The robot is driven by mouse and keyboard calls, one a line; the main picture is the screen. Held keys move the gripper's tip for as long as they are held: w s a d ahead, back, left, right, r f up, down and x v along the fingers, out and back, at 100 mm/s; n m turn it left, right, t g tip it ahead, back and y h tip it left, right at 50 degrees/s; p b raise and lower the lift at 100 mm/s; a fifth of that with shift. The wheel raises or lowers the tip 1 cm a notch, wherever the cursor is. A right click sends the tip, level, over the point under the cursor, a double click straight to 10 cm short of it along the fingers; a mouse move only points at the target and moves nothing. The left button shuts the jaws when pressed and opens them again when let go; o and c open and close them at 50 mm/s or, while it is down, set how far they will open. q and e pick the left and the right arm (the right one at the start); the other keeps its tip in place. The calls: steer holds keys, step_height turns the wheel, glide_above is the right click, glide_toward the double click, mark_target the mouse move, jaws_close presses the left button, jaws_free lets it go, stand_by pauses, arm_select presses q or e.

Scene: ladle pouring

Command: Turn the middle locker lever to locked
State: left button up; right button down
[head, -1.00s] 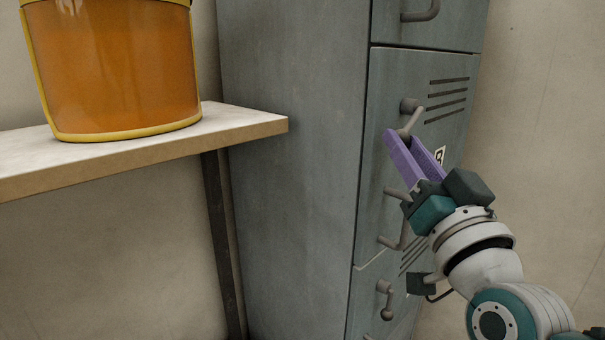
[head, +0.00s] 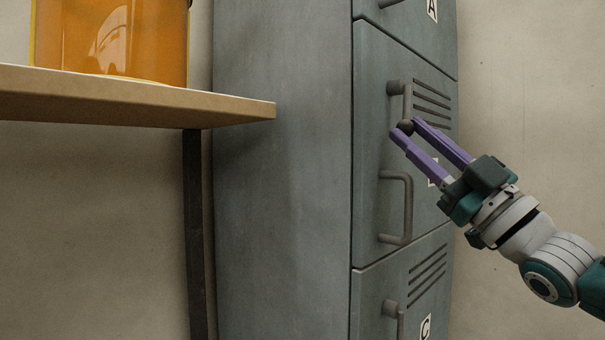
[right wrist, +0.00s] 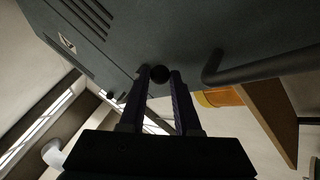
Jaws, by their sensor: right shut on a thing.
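The middle locker door (head: 375,130) fills the centre of the head view. Its lever (head: 407,103) comes out of a pivot near the upper left of the vent slots and points about straight down, ending in a dark ball knob (head: 405,127). My right gripper (head: 407,128) has its purple fingers shut on this knob from the lower right. In the right wrist view the knob (right wrist: 160,73) sits between the fingertips. The door's label is mostly hidden behind the gripper. My left gripper is not in view.
A fixed handle (head: 408,208) stands out below the lever. The upper locker (head: 430,35) carries label A, the lower locker (head: 375,300) label C and its own lever (head: 392,309). At left a shelf (head: 150,105) bears an orange container (head: 125,40). The wall side at right is open.

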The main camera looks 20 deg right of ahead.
steer(key=shift+w+d+n+g+y+b, duration=0.1)
steer(key=shift+d+n+g+y+b, duration=0.15)
steer(key=shift+n+y+b, duration=0.45)
steer(key=shift+w+d+n+g+y+b, duration=0.1)
steer(key=shift+d+n+g+y+b, duration=0.1)
steer(key=shift+n+y+b, duration=0.5)
steer(key=shift+n, duration=0.3)
steer(key=c, duration=0.6)
jaws_free()
steer(key=v, duration=1)
